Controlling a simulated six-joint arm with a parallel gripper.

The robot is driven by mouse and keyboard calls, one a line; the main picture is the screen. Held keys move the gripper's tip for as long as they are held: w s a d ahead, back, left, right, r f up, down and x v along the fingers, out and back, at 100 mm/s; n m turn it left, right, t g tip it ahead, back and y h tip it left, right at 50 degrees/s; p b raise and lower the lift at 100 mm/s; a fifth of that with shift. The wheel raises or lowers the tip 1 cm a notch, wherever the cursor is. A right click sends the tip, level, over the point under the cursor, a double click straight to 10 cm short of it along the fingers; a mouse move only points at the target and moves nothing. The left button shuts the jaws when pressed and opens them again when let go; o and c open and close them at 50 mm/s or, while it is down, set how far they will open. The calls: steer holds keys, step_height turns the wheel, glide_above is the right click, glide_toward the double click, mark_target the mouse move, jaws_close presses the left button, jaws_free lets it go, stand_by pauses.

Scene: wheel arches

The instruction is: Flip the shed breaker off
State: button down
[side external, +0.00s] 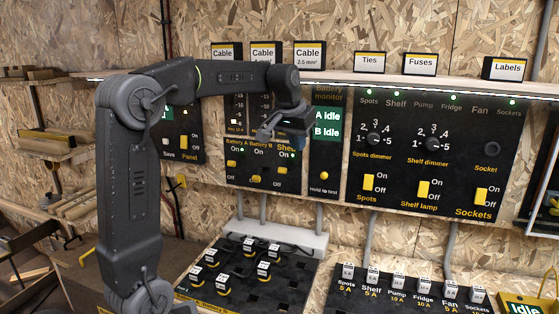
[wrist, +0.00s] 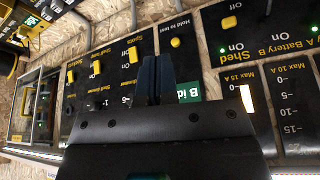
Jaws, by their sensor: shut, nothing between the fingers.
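The shed breaker (side external: 281,170) is a yellow lever on the black battery panel, below the words "Shed" and "On". In the wrist view its yellow lever (wrist: 229,22) shows at the upper right, beyond its "On" label. A small green light glows beside that label. I cannot tell for certain which way the lever is set. My gripper (side external: 263,136) is in front of the panel's upper part, above the lever and apart from it. In the wrist view the dark fingers of my gripper (wrist: 155,62) are together and empty, left of the shed breaker.
The Battery A and Battery B (side external: 256,178) levers sit left of the shed breaker. The battery monitor (side external: 326,125) reads idle at right, with a yellow hold-to-test button (side external: 324,175). A shelf edge (side external: 400,83) runs above. Plug boards (side external: 262,281) lie below.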

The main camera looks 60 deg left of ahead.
steer(key=w+a+f+n, duration=0.1)
steer(key=a, duration=0.7)
steer(key=w+a+f+n+g, duration=0.1)
steer(key=a+f+n, duration=0.1)
steer(key=a, duration=0.7)
steer(key=shift+a+y, duration=0.3)
glide_toward(284, 172)
steer(key=a+f, duration=0.1)
steer(key=w+a+f, duration=0.1)
steer(key=f, duration=0.1)
steer(key=a+f, duration=0.2)
steer(key=shift+w+f, duration=0.15)
steer(key=shift+w, duration=0.2)
